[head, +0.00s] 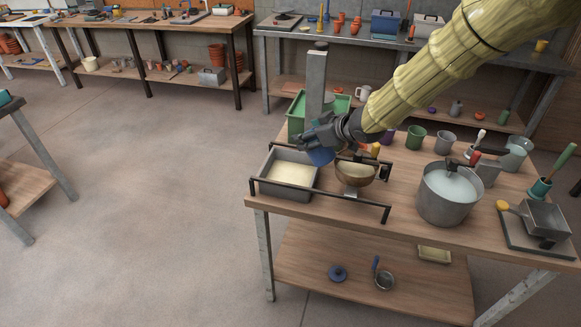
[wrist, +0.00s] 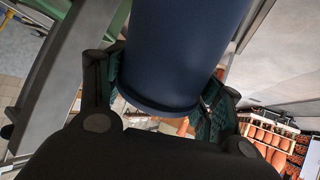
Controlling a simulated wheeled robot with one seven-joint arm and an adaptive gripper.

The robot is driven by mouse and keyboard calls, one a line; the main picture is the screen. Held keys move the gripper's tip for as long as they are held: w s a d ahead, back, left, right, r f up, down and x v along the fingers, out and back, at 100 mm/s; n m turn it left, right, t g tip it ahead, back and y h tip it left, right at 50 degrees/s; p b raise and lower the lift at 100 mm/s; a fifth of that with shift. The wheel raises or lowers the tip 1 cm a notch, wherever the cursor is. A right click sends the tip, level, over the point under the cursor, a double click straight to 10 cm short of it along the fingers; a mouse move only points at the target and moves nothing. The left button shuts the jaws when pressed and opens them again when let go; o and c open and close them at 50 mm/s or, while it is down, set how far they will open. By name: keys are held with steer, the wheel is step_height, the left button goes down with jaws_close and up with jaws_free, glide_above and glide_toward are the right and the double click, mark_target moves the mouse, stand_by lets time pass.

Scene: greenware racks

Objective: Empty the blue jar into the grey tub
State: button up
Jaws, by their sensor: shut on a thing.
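The blue jar (head: 321,157) is in my gripper (head: 322,138), above the right side of the grey tub (head: 268,187). My gripper hides much of the jar in the head view. The jar fills the upper middle of the wrist view (wrist: 187,50), between the two fingers of my gripper (wrist: 160,97). The jar looks tilted; its mouth and contents cannot be made out. The grey tub stands at the table's left end and holds a pale cream material. No stream from the jar can be seen.
A dark rail (head: 330,203) runs along the table's front by the tub. A brown bowl (head: 355,173) stands right of the tub, a large metal pot (head: 448,205) further right. A green crate (head: 296,118) and a grey post (head: 316,85) are behind my gripper.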

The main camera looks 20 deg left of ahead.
steer(key=shift+w+a+f, duration=0.1)
steer(key=shift+a+f, duration=0.1)
steer(key=shift+a+f+g+h, duration=0.35)
steer(key=shift+f+g+h, duration=0.1)
steer(key=shift+h, duration=0.45)
stand_by(0.4)
steer(key=shift+a, duration=0.1)
steer(key=shift+w+r+h, duration=0.1)
steer(key=shift+h, duration=0.4)
steer(key=shift+r+n+h, duration=0.1)
steer(key=shift+n+h, duration=0.2)
steer(key=shift+w+a+f+g+h, duration=0.1)
steer(key=shift+a+f+g+h, duration=0.2)
steer(key=shift+f+h, duration=0.4)
steer(key=shift+a+f+g+h, duration=0.2)
steer(key=shift+f+h, duration=0.3)
steer(key=shift+h, duration=0.4)
stand_by(0.4)
step_height(320, 180, down, 6)
steer(key=a+h, duration=0.2)
steer(key=shift+w+a+n, duration=0.15)
steer(key=shift+n, duration=0.25)
